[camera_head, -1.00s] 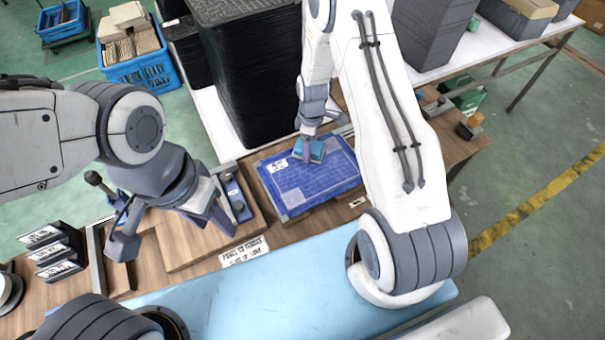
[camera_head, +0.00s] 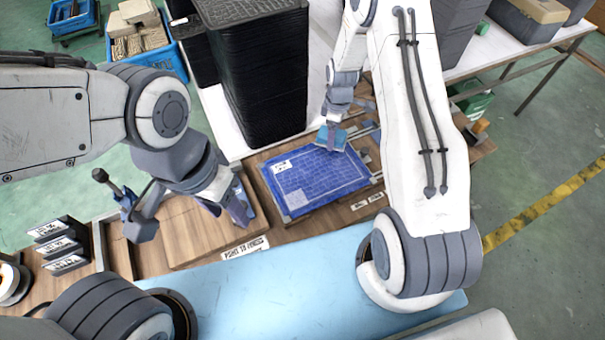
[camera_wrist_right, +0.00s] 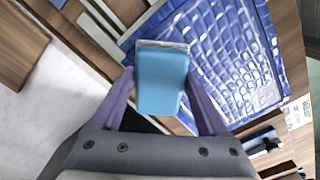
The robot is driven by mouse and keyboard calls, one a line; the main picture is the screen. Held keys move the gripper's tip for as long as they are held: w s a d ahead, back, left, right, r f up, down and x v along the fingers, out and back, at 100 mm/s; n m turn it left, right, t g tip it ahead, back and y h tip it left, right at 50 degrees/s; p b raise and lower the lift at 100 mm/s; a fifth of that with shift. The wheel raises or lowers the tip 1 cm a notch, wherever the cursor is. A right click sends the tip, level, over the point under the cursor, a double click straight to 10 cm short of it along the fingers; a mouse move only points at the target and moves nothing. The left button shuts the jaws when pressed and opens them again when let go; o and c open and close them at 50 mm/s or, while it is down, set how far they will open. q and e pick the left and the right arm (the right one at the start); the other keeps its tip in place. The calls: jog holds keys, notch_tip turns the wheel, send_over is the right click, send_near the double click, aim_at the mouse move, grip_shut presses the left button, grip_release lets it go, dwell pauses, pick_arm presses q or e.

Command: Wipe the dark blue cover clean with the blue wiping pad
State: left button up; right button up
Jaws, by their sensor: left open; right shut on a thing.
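The dark blue cover (camera_head: 318,186) lies flat on the wooden bench, with pale grid lines on it and a white label near its upper left corner. It also fills the upper part of the right wrist view (camera_wrist_right: 225,45). My right gripper (camera_head: 331,134) is shut on the blue wiping pad (camera_wrist_right: 161,82), holding it at the cover's far right edge; I cannot tell whether the pad touches the surface. My left gripper (camera_head: 185,220) is open and empty, left of the cover above a wooden board; its fingertips are partly hidden.
A tall stack of black trays (camera_head: 260,75) stands behind the cover. Small labelled dark holders (camera_head: 60,245) stand at the left. A blue crate (camera_head: 145,50) is on the floor at the back left. A white label strip (camera_head: 245,248) lies at the bench's front edge.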

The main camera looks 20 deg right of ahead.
jog(key=shift+r+p, duration=1.5)
jog(key=shift+r, duration=0.9)
